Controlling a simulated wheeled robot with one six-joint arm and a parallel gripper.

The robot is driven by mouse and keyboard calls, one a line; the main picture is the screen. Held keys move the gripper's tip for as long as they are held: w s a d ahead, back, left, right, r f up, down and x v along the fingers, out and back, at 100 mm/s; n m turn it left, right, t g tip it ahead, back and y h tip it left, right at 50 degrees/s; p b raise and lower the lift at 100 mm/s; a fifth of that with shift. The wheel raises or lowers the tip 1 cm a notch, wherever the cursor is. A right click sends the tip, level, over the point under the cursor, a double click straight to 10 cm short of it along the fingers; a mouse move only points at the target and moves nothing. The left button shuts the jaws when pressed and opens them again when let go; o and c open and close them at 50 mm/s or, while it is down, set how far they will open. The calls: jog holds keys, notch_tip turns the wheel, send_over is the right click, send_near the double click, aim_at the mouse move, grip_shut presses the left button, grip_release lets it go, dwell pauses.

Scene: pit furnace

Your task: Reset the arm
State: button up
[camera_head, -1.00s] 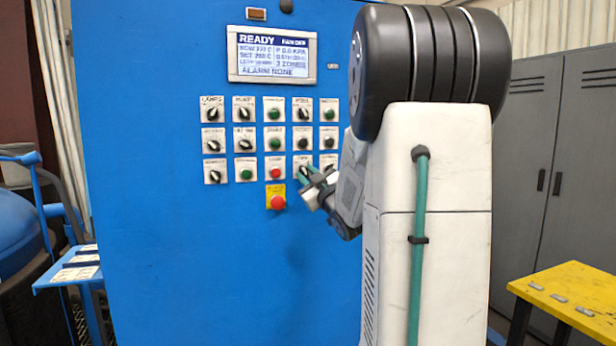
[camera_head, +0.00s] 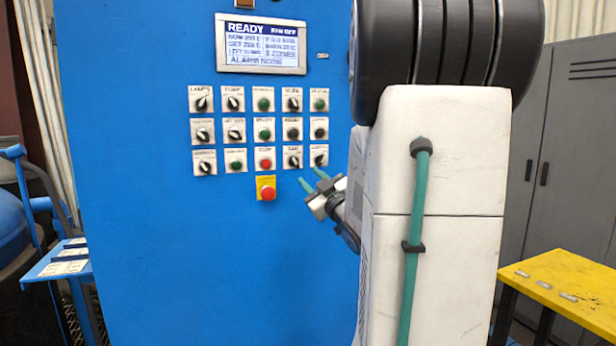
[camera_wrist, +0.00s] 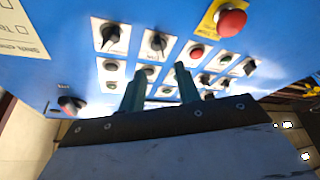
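My gripper (camera_head: 314,183) is in front of the blue control panel (camera_head: 160,240), just below the bottom row of knobs and to the right of the red emergency stop button (camera_head: 266,190). Its two green fingers (camera_wrist: 157,85) stand apart with nothing between them. They appear clear of the panel face. In the wrist view the fingers point toward the rows of knobs and buttons, and the red stop button (camera_wrist: 231,21) is at the upper right. My white arm hides the right part of the panel.
The panel screen (camera_head: 262,45) reads READY and FAN OFF. A yellow table (camera_head: 565,285) stands at the lower right, before grey lockers (camera_head: 560,150). A blue shelf with cards (camera_head: 60,262) and a rounded blue vessel (camera_head: 15,225) are at the left.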

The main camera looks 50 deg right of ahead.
dwell(0.5)
jog(key=s+d+f+m+g+h, duration=0.2)
jog(key=d+f+m+g, duration=0.4)
jog(key=f, duration=0.4)
jog(key=s+a+f+m+g+y, duration=0.1)
jog(key=s+a+f+g+y, duration=0.15)
jog(key=a+f+g, duration=0.35)
jog(key=s+a+n+g+y, duration=0.1)
jog(key=s+a, duration=0.3)
jog(key=a, duration=0.8)
jog(key=s+a+r+n+g+y, duration=0.1)
jog(key=s+a, duration=0.4)
jog(key=a, duration=0.7)
jog(key=s+a+r+n+g+y, duration=0.1)
jog(key=s+a+g+y, duration=0.4)
jog(key=a, duration=0.7)
jog(key=shift+s+a+n, duration=0.2)
jog(key=shift+s+n, duration=0.05)
jog(key=shift+n, duration=0.45)
